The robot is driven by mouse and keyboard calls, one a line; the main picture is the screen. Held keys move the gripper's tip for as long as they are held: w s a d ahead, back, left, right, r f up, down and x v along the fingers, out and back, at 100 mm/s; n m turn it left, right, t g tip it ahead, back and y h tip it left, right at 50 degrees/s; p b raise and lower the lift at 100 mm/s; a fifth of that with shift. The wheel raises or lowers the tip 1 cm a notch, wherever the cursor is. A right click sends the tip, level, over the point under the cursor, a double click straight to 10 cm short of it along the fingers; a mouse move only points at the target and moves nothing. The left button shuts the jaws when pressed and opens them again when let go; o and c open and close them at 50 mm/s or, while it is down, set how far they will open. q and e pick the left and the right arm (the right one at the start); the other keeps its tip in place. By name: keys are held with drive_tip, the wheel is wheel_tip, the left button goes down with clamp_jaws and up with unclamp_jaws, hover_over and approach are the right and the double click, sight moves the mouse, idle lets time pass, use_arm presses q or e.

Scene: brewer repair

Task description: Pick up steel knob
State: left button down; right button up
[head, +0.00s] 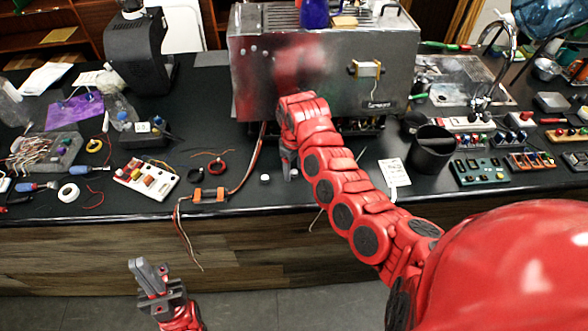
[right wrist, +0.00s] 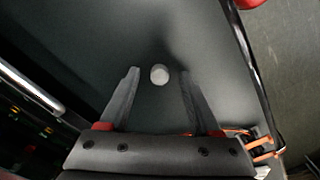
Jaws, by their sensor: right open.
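The steel knob (head: 265,179) is a small pale round piece on the black counter, in front of the steel brewer (head: 330,75). In the right wrist view the knob (right wrist: 159,75) shows as a light disc between the two fingertips. My right gripper (head: 290,168) points down just right of the knob in the head view. In the wrist view the gripper (right wrist: 160,78) is open, with no finger touching the knob; its height above the counter is hard to judge. My left gripper (head: 148,275) hangs in front of the counter, low left; its jaw gap is unclear.
An orange connector with wires (head: 209,195) lies left of the knob, its wires hanging over the counter's front edge. A white board (head: 146,180) lies further left. A black cup (head: 431,149) stands to the right. The counter around the knob is clear.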

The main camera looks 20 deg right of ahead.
drive_tip(key=shift+f, duration=0.3)
clamp_jaws()
drive_tip(key=shift+r, duration=0.1)
